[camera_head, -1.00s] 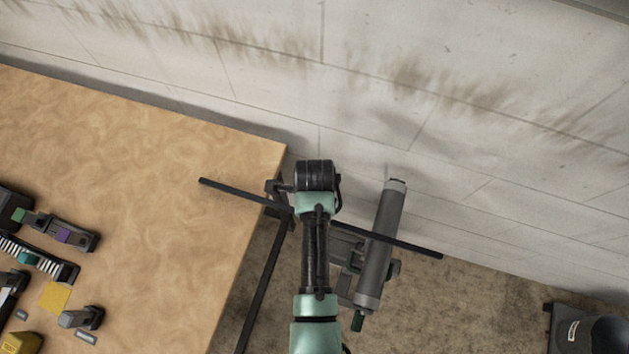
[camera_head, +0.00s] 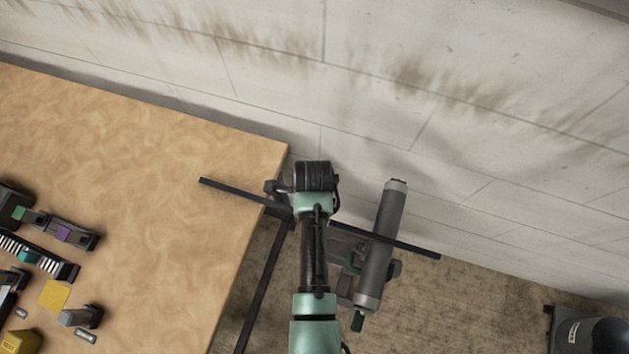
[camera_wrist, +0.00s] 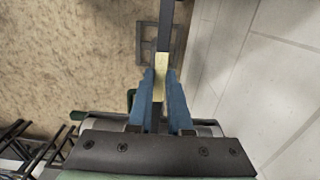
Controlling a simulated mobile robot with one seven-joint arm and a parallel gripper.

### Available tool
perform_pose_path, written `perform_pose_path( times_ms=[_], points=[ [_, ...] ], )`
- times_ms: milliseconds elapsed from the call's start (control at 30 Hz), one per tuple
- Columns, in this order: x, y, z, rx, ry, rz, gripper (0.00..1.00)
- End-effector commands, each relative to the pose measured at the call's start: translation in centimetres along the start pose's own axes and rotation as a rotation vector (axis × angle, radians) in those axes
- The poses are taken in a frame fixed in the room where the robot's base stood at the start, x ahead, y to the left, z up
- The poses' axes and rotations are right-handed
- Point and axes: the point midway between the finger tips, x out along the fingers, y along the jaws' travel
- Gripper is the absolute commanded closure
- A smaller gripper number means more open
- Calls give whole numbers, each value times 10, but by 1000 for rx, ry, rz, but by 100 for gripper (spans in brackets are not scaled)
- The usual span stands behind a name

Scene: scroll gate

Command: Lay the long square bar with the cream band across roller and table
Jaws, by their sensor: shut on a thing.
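The long dark square bar (camera_head: 232,191) runs from above the table corner at left, under my wrist, to past the roller at right. Its cream band (camera_wrist: 161,64) shows in the wrist view just beyond my fingertips. My gripper (camera_wrist: 160,80), with blue fingers, is shut on the bar near the band; in the head view my wrist hides the fingers. The grey roller (camera_head: 375,270) on its stand is at right, and the bar crosses over it. The wooden table (camera_head: 170,230) is at left, with the bar's left end over it. I cannot tell whether the bar touches either.
Several small tools and parts, a yellow square (camera_head: 54,294) and a yellow block (camera_head: 20,342) lie at the table's left. The wall (camera_head: 450,90) runs close behind. A dark machine (camera_head: 590,330) stands on the floor at lower right. The table's right part is clear.

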Motion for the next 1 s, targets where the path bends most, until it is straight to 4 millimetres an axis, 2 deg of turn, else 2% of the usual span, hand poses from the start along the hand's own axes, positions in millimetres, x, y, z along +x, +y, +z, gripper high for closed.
perform_pose_path(
  times_ms=[300, 333, 500, 533, 833, 1000],
  points=[
    [-1, -2, 0, 1, -1, -5, 100],
    [-1, -2, 0, 1, -1, -5, 81],
    [-1, -1, 0, 1, -1, -4, 50],
    [-1, -1, 0, 1, -1, -3, 48],
    [0, 1, 0, 1, 0, 2, 48],
    [-15, -1, 0, 1, -1, -3, 48]
  ],
)
